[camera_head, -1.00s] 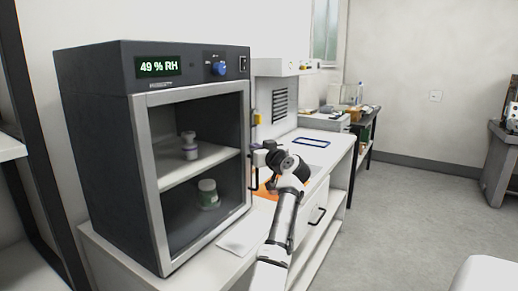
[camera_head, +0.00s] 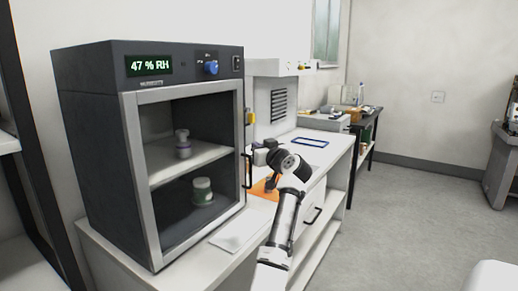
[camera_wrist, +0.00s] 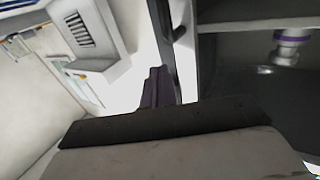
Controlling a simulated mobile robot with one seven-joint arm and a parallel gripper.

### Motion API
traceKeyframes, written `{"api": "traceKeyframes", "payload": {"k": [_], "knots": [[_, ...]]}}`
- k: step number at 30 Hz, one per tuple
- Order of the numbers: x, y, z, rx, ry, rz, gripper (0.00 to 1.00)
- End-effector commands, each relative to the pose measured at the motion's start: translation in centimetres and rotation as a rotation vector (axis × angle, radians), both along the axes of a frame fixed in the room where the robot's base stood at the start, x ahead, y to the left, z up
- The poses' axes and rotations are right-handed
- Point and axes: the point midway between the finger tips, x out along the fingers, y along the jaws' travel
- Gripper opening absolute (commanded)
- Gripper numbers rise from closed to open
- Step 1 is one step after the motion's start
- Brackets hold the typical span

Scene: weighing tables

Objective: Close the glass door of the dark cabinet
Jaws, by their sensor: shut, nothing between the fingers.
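The dark cabinet (camera_head: 85,130) stands on a white bench at left in the head view. Its silver-framed glass door (camera_head: 138,185) lies flush, or nearly flush, with the cabinet front; I cannot tell whether a small gap remains. The dark door handle (camera_head: 247,170) is at the right edge and also shows in the wrist view (camera_wrist: 178,22). My gripper (camera_wrist: 157,85) is shut and empty, close to the door's handle-side edge. In the head view its fingers are mostly hidden by my wrist. Contact with the door cannot be told.
Behind the glass, a small bottle (camera_head: 183,146) stands on the shelf and a jar (camera_head: 203,190) below it. A white sheet (camera_head: 238,235) and an orange item (camera_head: 262,189) lie on the bench. Open floor (camera_head: 405,215) is to the right.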

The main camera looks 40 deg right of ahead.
Motion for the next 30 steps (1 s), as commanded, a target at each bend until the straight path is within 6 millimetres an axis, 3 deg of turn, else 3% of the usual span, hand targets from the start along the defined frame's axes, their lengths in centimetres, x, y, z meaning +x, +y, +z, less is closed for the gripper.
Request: {"api": "traceKeyframes", "payload": {"k": [2, 9, 15, 30], "knots": [[-0.7, -0.2, -0.4, 0.001, 0.001, -0.002, 0.0], [-6.3, -1.9, -0.5, 0.001, 0.001, -0.004, 0.0], [-9.0, -2.8, -0.4, 0.004, 0.002, -0.003, 0.0], [-9.8, -3.0, -0.3, 0.005, 0.003, -0.002, 0.0]]}}
